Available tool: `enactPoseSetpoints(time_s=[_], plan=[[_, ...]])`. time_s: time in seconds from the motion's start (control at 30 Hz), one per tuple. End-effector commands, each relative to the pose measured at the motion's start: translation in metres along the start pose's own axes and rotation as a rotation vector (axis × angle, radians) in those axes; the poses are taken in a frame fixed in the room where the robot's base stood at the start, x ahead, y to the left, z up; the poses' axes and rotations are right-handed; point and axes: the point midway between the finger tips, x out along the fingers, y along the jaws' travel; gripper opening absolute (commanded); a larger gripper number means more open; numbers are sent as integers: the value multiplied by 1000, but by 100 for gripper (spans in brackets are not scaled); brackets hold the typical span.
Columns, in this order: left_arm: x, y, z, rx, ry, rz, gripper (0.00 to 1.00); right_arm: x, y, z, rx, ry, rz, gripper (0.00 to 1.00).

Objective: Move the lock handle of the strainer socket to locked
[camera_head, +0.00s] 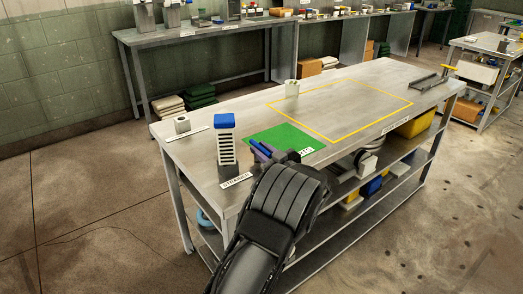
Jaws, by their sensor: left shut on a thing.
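The strainer socket (226,171) is a dark grey base at the near left of the steel bench, behind a label reading STRAINER (237,181). A white slotted strainer with a blue cap (225,121) stands upright in it. My left gripper (257,151) is just to the right of the strainer, low over the bench, with blue on its fingers. It is shut on a small part beside the socket, which looks to be the lock handle. The handle is mostly hidden by the fingers, so its angle cannot be told. My right gripper is out of view.
A green mat (287,138) lies just right of my gripper. A yellow outlined area (340,100) beyond it is clear. A small pale block (182,125) stands at the left, a pale holder (291,88) at the back edge, and a metal frame (427,83) at the far right.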

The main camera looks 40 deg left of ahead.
Motion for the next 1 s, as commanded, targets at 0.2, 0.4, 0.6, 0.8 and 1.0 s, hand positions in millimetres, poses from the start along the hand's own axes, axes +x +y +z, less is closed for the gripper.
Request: enactPoseSetpoints(time_s=[0.2, 0.4, 0.6, 0.8, 1.0], plan=[[-2, 2, -3, -6, -20, 105, 0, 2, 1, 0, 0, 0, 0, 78], [-1, -4, -2, -8, -48, 240, 0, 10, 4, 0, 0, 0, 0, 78], [1, -8, -1, -10, -77, 390, 0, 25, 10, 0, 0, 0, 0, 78], [3, -11, -2, -11, -100, 515, 0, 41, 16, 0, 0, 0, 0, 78], [3, -11, -4, -7, -112, 589, 0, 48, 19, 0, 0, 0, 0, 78]])
